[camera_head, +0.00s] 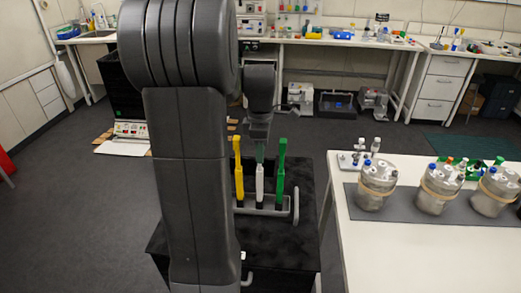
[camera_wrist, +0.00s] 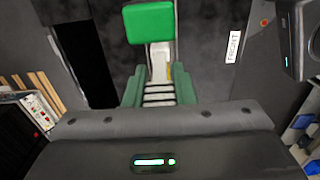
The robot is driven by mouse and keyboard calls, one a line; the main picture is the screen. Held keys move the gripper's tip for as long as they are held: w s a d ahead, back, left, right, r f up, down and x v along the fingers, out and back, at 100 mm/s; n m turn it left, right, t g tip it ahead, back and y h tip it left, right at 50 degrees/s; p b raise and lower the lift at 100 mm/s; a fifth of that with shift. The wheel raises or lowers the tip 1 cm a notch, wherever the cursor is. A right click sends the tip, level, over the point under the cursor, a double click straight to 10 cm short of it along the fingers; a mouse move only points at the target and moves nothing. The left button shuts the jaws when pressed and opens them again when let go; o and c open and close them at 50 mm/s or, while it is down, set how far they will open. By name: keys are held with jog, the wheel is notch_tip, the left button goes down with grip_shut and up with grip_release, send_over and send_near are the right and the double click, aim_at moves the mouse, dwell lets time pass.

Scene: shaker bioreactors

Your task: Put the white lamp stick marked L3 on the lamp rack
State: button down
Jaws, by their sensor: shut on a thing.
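The white lamp stick (camera_head: 260,183) is upright in the middle of a grey rack (camera_head: 282,212), between a yellow stick (camera_head: 239,183) and a green stick (camera_head: 281,172). My gripper (camera_head: 260,152) is directly above it, pointing down, with its green fingers at its top. In the wrist view the green fingers (camera_wrist: 159,88) are shut on the white stick (camera_wrist: 160,56), which shows between them. A green block (camera_wrist: 149,23) lies just beyond it, probably the head of the green stick. The L3 mark cannot be read. Whether the white stick's foot is fully seated cannot be told.
The rack stands on a black platform (camera_head: 283,257). To the right is a white table (camera_head: 405,255) with several steel vessels (camera_head: 437,190) on a dark mat. Lab benches line the back wall. A white device (camera_head: 131,130) lies on the floor at left.

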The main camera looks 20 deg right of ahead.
jog(key=shift+f, duration=0.1)
jog(key=c, duration=1.1)
grip_release()
notch_tip(320, 180, up, 14)
jog(key=shift+f+b, duration=0.1)
jog(key=shift+b, duration=0.3)
notch_tip(320, 180, down, 14)
jog(key=shift+r+p, duration=0.15)
jog(key=shift+p, duration=0.25)
jog(key=shift+r, duration=0.1)
